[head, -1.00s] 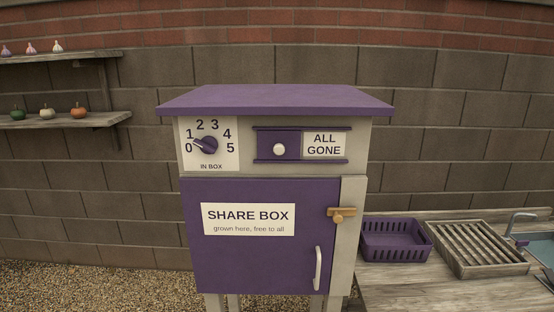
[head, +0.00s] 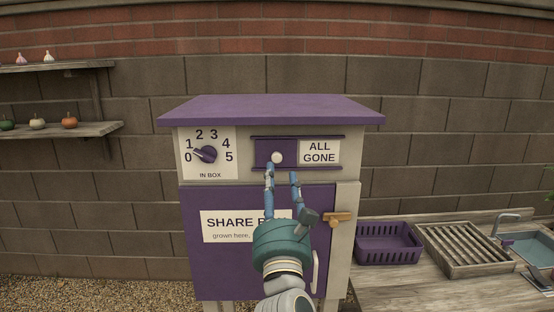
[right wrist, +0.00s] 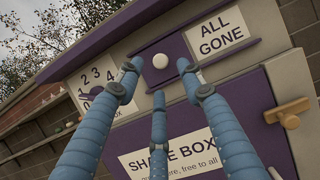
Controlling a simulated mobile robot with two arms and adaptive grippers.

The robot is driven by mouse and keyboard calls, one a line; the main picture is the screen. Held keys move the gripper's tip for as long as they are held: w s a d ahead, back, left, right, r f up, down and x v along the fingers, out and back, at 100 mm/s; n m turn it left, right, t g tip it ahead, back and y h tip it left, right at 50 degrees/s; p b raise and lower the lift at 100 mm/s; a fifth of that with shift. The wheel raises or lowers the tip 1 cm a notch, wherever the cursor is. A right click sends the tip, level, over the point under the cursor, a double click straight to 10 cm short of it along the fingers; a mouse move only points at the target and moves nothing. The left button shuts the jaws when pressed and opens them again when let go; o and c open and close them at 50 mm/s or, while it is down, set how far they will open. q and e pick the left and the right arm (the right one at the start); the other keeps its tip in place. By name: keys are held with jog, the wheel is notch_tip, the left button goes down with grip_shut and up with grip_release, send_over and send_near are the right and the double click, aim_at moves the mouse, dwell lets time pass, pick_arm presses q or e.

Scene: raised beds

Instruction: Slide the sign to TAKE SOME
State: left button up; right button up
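The sliding sign's purple plate (head: 264,152) with a white round knob (head: 277,158) sits at the left of its rails on the share box. The "ALL GONE" label (head: 319,152) shows to its right. My right gripper (head: 281,170) is in front of the box, its fingers spread and pointing up just below the knob. In the right wrist view the spread fingers (right wrist: 160,80) are empty, and the white knob (right wrist: 160,61) shows beyond their tips. I cannot tell that any finger touches it. My left gripper is not in view.
A dial (head: 206,154) numbered 0 to 5 is left of the sign. Below is the purple door (head: 207,264) with a wooden latch (head: 338,218) at its right. A purple basket (head: 388,244) and a slatted rack (head: 464,249) stand on the bench at right.

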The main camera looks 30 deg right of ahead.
aim_at(277, 159)
jog(key=p+x, duration=0.1)
jog(key=x, duration=0.5)
